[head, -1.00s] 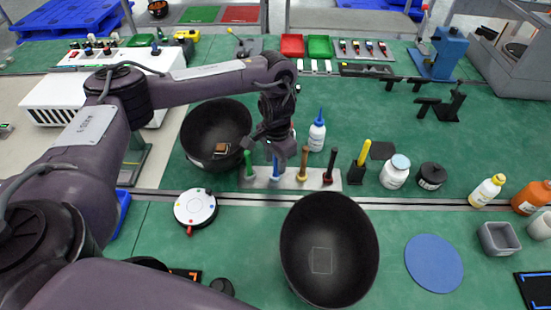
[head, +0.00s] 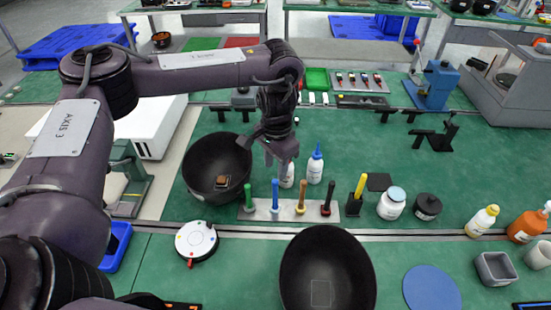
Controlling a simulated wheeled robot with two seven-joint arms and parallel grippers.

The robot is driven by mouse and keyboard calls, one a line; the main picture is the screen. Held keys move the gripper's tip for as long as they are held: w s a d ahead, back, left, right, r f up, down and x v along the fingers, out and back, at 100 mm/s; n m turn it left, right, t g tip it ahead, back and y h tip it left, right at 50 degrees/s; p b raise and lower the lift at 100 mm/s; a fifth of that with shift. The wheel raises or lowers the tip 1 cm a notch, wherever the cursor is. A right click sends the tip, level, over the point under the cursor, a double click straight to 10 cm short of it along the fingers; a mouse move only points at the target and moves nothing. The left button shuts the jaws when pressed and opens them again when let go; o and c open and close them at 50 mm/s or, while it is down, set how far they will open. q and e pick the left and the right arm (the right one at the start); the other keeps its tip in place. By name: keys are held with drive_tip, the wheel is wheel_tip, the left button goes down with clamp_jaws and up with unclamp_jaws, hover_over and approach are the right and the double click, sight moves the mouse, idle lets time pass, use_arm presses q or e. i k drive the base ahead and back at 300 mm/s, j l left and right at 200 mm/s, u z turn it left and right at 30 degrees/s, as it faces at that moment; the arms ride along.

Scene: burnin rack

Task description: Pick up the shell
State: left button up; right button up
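Two black bowl-shaped shells stand on the green bench. One shell (head: 203,160) is at the left behind the tool rack, with a small brown part (head: 221,182) inside it. The other shell (head: 327,262) is at the front middle, with a pale square outline on its inner bottom. My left gripper (head: 280,160) hangs pointing down, just right of the rear shell and in front of the white bottles. It holds nothing that I can see. Its finger gap is not clear from this angle. My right gripper is not in view.
A rack (head: 287,212) with several coloured-handled tools lies between the shells. A white round device (head: 196,239) is at the left, a blue disc (head: 432,288) at the right. White-blue bottles (head: 315,166) stand behind the rack.

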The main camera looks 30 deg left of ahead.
sight(325, 266)
drive_tip(key=k+l, duration=0.5)
drive_tip(key=k, duration=0.15)
drive_tip(key=k+l, duration=0.45)
drive_tip(key=k, duration=0.25)
